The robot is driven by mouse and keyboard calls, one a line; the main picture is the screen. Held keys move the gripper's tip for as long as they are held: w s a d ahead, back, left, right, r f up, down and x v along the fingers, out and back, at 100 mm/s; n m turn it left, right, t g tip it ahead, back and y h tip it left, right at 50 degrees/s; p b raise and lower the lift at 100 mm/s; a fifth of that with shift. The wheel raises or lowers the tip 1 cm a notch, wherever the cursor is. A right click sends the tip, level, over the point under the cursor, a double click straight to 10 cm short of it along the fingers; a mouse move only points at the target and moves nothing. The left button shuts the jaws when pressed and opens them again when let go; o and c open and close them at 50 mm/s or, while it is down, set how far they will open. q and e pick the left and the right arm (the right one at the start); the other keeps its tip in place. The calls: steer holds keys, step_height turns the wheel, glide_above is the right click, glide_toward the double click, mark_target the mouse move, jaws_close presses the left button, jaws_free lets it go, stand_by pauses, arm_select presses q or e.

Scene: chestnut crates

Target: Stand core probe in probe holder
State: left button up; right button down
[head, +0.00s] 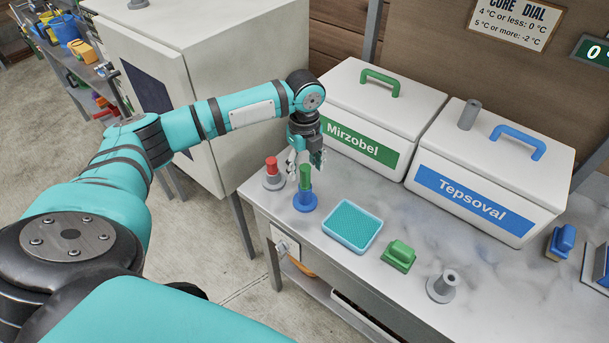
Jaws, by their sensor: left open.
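A probe with a green upper part (305,178) stands upright in a round blue holder (305,203) near the left end of the marble-topped bench. A red-topped piece (271,165) stands upright in a pale round base (273,182) just to its left. My left gripper (304,167) points down, open, at the top of the green part, with its fingers to either side in the picture. I cannot tell whether they touch it. An empty grey round holder (443,287) with a hollow neck stands at the front right. My right gripper is not in view.
A teal tray (336,239) and a green block with a handle (398,256) lie on the bench (492,294). Behind stand the Mirzobel crate (333,107) and Tepsoval crate (437,153), with a grey cylinder (470,114) on the latter's lid. A blue-handled block (561,242) lies right.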

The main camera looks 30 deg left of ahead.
mark_target(305, 176)
arm_select(q)
steer(key=shift+f+p, duration=0.4)
steer(key=shift+f, duration=2.3)
steer(key=shift+c, duration=0.4)
jaws_close()
steer(key=c, duration=0.6)
jaws_free()
steer(key=shift+c, duration=0.2)
jaws_close()
steer(key=shift+r+p, duration=0.65)
steer(key=shift+p, duration=0.2)
